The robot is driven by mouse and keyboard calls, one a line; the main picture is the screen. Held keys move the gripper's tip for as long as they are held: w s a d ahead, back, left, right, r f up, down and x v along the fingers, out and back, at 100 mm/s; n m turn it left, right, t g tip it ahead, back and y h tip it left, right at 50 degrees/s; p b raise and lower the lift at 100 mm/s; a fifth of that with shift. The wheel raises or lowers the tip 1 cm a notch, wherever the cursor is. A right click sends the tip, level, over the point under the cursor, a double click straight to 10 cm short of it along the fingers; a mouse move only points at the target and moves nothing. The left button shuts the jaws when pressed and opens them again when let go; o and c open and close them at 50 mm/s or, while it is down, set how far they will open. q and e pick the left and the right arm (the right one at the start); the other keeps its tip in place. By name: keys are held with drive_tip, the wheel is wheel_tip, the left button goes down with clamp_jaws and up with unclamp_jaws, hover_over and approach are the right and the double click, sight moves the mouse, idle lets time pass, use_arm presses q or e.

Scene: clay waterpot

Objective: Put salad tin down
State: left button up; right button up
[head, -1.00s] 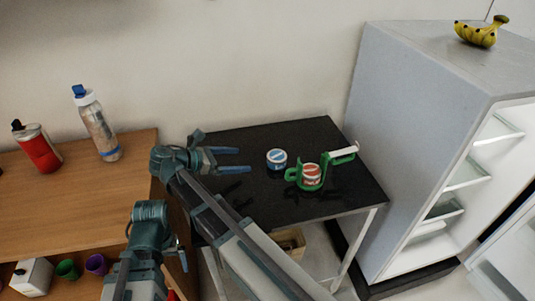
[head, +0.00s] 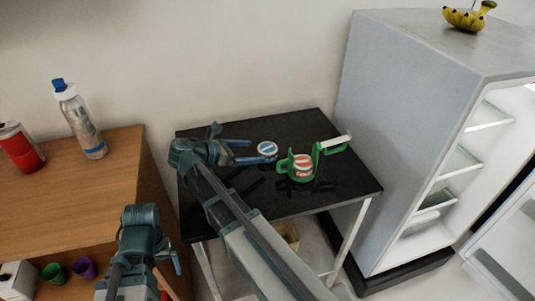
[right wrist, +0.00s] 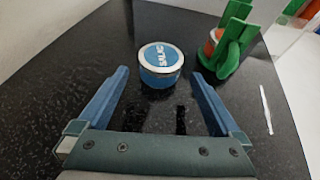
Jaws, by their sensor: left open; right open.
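The salad tin (head: 267,149), a small round blue tin with a white-rimmed lid marked "SALAD", stands upright on the black table (head: 330,200). In the right wrist view the tin (right wrist: 160,64) sits between and slightly beyond the fingertips, with a gap on each side. My right gripper (head: 262,151) is open and low over the table, its fingers pointing right toward the tin. It also shows open in the right wrist view (right wrist: 160,75). My left gripper (head: 178,262) is at lower left, away from the tin, its fingers mostly hidden.
A green holder (head: 283,168) with a red-and-white tin (head: 302,165) stands right of the salad tin. An open fridge (head: 400,130) with bananas (head: 468,18) on top is at right. A wooden cabinet (head: 70,190) at left carries a bottle (head: 85,125) and a red can (head: 22,152).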

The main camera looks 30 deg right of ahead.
sight(263, 150)
drive_tip(key=x, duration=0.1)
drive_tip(key=b+x, duration=0.1)
drive_tip(key=x, duration=0.3)
drive_tip(key=shift+d+r, duration=0.2)
drive_tip(key=shift+r, duration=0.05)
drive_tip(key=c, duration=1.4)
drive_tip(key=shift+o, duration=0.2)
drive_tip(key=shift+r, duration=0.1)
wheel_tip(263, 150, up, 10)
drive_tip(key=p, duration=1)
drive_tip(key=shift+r, duration=0.1)
